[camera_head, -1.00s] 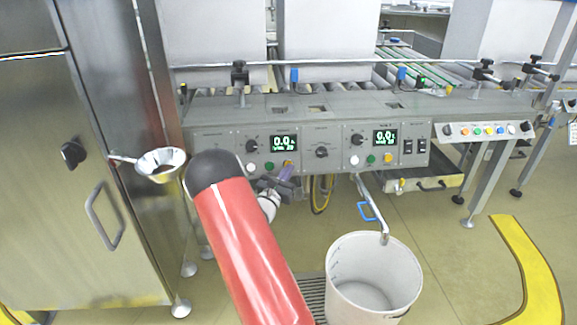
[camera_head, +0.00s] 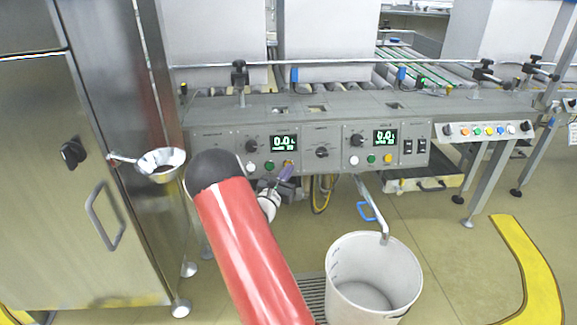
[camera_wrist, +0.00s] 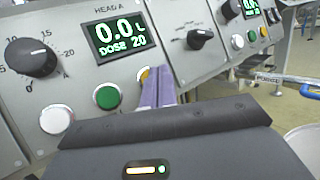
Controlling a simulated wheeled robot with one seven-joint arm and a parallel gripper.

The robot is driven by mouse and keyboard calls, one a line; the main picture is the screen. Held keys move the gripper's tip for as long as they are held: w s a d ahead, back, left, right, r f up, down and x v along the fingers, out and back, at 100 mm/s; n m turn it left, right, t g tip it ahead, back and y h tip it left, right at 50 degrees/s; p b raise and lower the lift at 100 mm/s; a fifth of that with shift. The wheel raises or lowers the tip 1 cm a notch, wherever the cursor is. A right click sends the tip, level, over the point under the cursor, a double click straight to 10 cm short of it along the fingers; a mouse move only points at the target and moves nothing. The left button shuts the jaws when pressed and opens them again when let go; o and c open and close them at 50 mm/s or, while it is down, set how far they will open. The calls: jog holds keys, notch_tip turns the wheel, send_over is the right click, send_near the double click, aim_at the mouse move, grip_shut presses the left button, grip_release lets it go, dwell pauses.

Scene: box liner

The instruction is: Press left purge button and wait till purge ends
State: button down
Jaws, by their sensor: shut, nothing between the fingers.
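The left head panel (camera_head: 228,146) has a row of white (camera_wrist: 56,119), green (camera_wrist: 107,96) and yellow (camera_wrist: 143,74) buttons below its display (camera_wrist: 122,37). The display reads 0.0 L, DOSE 20, with HEAD A above it. The button labels are not readable. My gripper (camera_head: 288,167) is shut and empty, its purple fingers (camera_wrist: 160,80) pointing at the yellow button and partly covering it. I cannot tell whether the tips touch it. In the head view my red arm hides part of my wrist.
A white bucket (camera_head: 345,250) stands on the floor below the right head's spout (camera_head: 372,205). A steel cabinet (camera_head: 75,230) with a funnel (camera_head: 161,160) is at the left. The right panel (camera_head: 400,140) has its own display and buttons. Open floor lies to the right.

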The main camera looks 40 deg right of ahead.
jog(key=shift+w+f, duration=0.1)
jog(key=shift+w, duration=0.05)
jog(key=shift+w+d, duration=0.2)
jog(key=shift+w+d+f+b, duration=0.2)
jog(key=shift+w+b, duration=0.1)
jog(key=shift+b, duration=0.1)
dwell(0.6)
dwell(0.3)
jog(key=shift+s+a+r, duration=0.3)
jog(key=shift+s+a, duration=0.1)
jog(key=shift+s, duration=0.25)
jog(key=shift+p, duration=0.3)
jog(key=shift+s+a+r+p, duration=0.3)
jog(key=shift+s+a, duration=0.1)
jog(key=shift+s, duration=0.25)
jog(key=shift+s+a+r+p, duration=0.25)
jog(key=shift+s+a, duration=0.2)
jog(key=shift+s, duration=0.25)
jog(key=shift+s+a+r+p, duration=0.3)
jog(key=shift+s+a, duration=0.1)
jog(key=shift+s, duration=0.25)
